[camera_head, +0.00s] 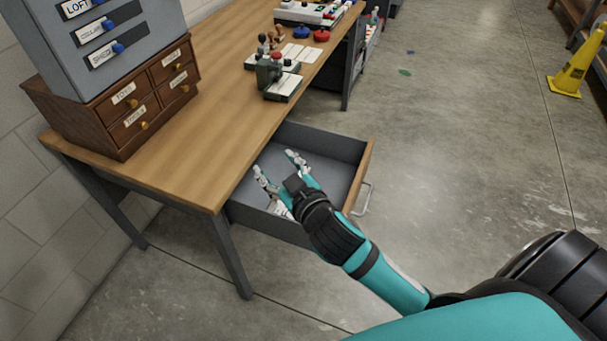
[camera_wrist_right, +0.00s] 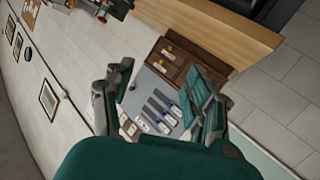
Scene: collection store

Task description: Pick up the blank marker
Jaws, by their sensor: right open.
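My right gripper (camera_head: 277,165) is open, with its two fingers spread over the inside of the pulled-out desk drawer (camera_head: 347,147). I see nothing held between the fingers. A small pale patch (camera_head: 280,209) shows low in the drawer beside the gripper, partly hidden by it; I cannot tell whether it is a marker. I cannot make out the blank marker for certain in either view. In the right wrist view the open fingers of my right gripper (camera_wrist_right: 160,88) frame the grey panel behind them, not the drawer floor. My left gripper is not in view.
The wooden desk (camera_head: 205,115) carries a small labelled drawer cabinet (camera_head: 150,95), a grey panel with labelled slots (camera_head: 108,35), and a stamping device (camera_head: 278,78). Red and blue knobs stand farther back. The floor right of the drawer is clear.

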